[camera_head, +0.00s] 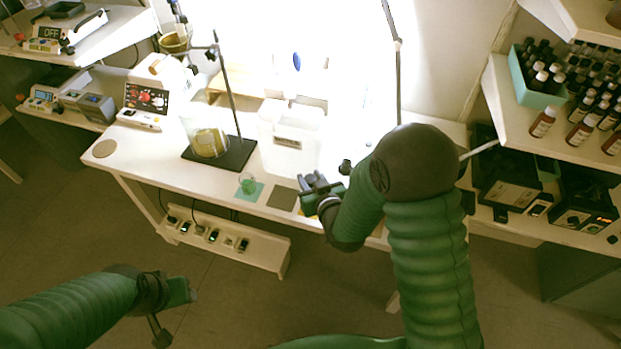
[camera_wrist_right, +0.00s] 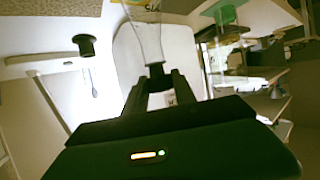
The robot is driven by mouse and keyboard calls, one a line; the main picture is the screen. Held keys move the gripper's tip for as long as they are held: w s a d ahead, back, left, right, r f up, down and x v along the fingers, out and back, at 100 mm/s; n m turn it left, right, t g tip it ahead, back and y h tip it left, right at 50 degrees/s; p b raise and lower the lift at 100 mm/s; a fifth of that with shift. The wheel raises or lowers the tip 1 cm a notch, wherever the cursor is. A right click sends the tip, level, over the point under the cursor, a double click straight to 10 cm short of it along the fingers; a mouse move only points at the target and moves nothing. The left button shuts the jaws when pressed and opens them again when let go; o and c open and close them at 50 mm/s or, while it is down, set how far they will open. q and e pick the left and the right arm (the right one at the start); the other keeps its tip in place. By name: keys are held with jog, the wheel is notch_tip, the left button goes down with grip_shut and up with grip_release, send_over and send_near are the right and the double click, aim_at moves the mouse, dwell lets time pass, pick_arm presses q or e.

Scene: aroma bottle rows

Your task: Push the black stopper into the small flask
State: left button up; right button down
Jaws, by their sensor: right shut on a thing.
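My right gripper (camera_head: 318,190) is over the front of the bench, right of the white bin. In the right wrist view its fingers (camera_wrist_right: 157,86) are shut on a small black stopper (camera_wrist_right: 157,70). The stopper is in line with the narrow end of a clear, cone-shaped small flask (camera_wrist_right: 149,38). They look to be touching, but I cannot tell how deep the stopper sits. In the head view the gripper and arm hide this flask. My left gripper (camera_head: 186,290) hangs low, away from the bench; its jaw opening is unclear.
A white bin (camera_head: 290,135) is behind. Another black piece (camera_head: 345,166) stands behind the right gripper; it also shows in the wrist view (camera_wrist_right: 85,44). Bottle shelves (camera_head: 515,110) are at right.

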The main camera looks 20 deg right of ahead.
jog(key=shift+f+b, duration=0.55)
jog(key=shift+f, duration=0.15)
jog(key=c, duration=0.9)
grip_release()
jog(key=shift+c, duration=0.2)
jog(key=shift+s, duration=0.1)
jog(key=a+p+v, duration=0.1)
jog(key=p+v, duration=1.5)
jog(key=p, duration=0.3)
jog(key=shift+s+d+r, duration=0.15)
jog(key=shift+s+d, duration=0.1)
jog(key=shift+d, duration=0.15)
